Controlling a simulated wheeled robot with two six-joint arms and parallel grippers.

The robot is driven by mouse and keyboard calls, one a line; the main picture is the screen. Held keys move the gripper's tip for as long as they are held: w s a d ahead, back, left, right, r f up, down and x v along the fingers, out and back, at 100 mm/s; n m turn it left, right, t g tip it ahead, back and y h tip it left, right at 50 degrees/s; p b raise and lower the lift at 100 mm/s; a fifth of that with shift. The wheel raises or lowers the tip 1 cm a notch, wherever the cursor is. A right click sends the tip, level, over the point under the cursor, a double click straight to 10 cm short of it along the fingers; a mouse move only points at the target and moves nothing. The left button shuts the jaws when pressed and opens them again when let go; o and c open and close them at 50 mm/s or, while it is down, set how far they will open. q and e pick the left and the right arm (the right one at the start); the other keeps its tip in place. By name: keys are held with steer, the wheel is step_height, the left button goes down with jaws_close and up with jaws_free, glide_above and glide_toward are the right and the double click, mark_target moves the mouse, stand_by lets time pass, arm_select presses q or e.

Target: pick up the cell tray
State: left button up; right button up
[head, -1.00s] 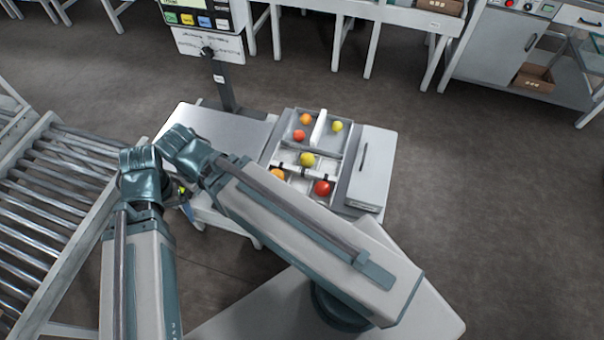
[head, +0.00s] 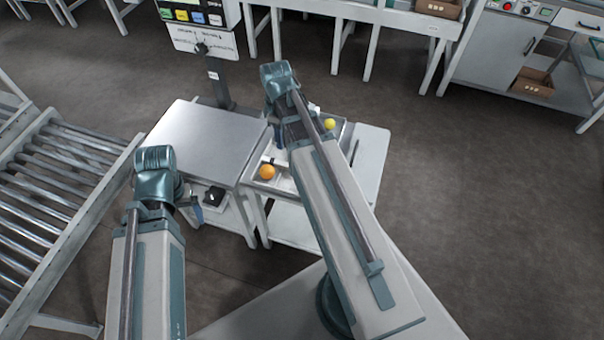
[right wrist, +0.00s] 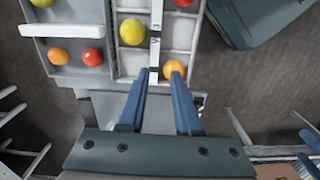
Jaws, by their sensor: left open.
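The cell tray (right wrist: 182,37) is a pale tray with compartments and a white bar across its middle. It holds yellow, red and orange tomatoes in the right wrist view. In the head view, my right arm hides most of the cell tray (head: 285,184). My right gripper (right wrist: 160,72) is open above the tray, its two blue fingertips apart near the end of the bar. An orange tomato (right wrist: 174,67) shows beside one fingertip. I cannot tell whether the fingers touch anything. My left gripper (head: 196,210) is open, left of the tray and away from it.
A second tray (right wrist: 40,31) with several tomatoes lies beside the cell tray. A grey weighing platform (head: 205,140) with a display post (head: 218,85) stands to the left. A roller conveyor (head: 65,180) is further left. Open floor lies to the right.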

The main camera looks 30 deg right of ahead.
steer(key=d, duration=0.2)
steer(key=b, duration=0.9)
glide_above(288, 164)
step_height(288, 164, down, 9)
steer(key=shift+s+d+r, duration=0.1)
step_height(288, 164, down, 5)
steer(key=b, duration=0.5)
steer(key=shift+f, duration=0.35)
jaws_close()
